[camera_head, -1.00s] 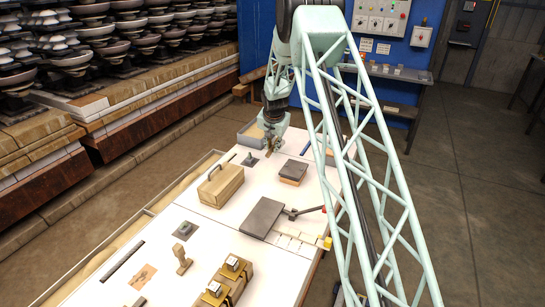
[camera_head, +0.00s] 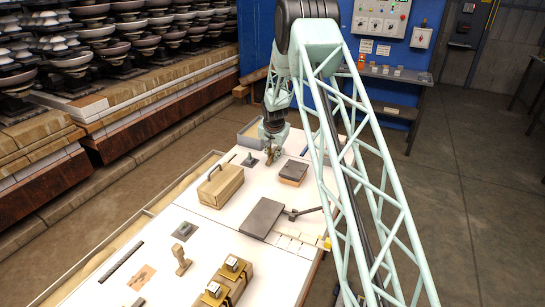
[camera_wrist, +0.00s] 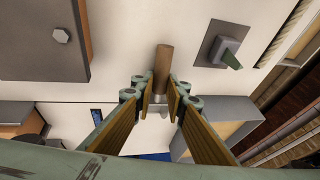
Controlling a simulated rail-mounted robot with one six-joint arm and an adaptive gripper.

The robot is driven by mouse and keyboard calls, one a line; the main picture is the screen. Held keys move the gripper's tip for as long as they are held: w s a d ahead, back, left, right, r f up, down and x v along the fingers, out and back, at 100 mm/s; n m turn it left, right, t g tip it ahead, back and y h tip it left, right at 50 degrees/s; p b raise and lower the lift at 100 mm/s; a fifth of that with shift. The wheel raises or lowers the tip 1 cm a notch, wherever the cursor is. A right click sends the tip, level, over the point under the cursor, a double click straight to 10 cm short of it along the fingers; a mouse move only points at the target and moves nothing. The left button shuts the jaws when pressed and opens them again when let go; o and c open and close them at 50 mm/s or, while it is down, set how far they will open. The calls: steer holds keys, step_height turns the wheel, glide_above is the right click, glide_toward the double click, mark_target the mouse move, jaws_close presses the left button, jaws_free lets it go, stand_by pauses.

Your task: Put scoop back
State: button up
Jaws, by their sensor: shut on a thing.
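My gripper (camera_wrist: 161,100) is shut on the scoop (camera_wrist: 163,67). The scoop's brown wooden handle shows between the fingers in the wrist view, with a grey metal part below it; the rest of the scoop is hidden. In the head view my gripper (camera_head: 271,155) is low at the far end of the white table (camera_head: 215,190), with a small brown piece of the scoop between its fingers. I cannot tell whether the scoop touches the table.
A grey-walled box (camera_head: 246,136) stands at the far table end, behind and left of my gripper. A small grey block on a plate (camera_head: 250,160) is just left. A grey-topped block (camera_head: 294,171) is right. A wooden box with a handle (camera_head: 220,186) lies nearer.

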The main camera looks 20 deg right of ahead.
steer(key=shift+f, duration=0.15)
steer(key=o, duration=0.9)
steer(key=shift+s+r, duration=0.15)
steer(key=shift+r, duration=0.5)
steer(key=shift+p+v, duration=0.9)
steer(key=shift+v, duration=4.6)
steer(key=shift+a, duration=0.15)
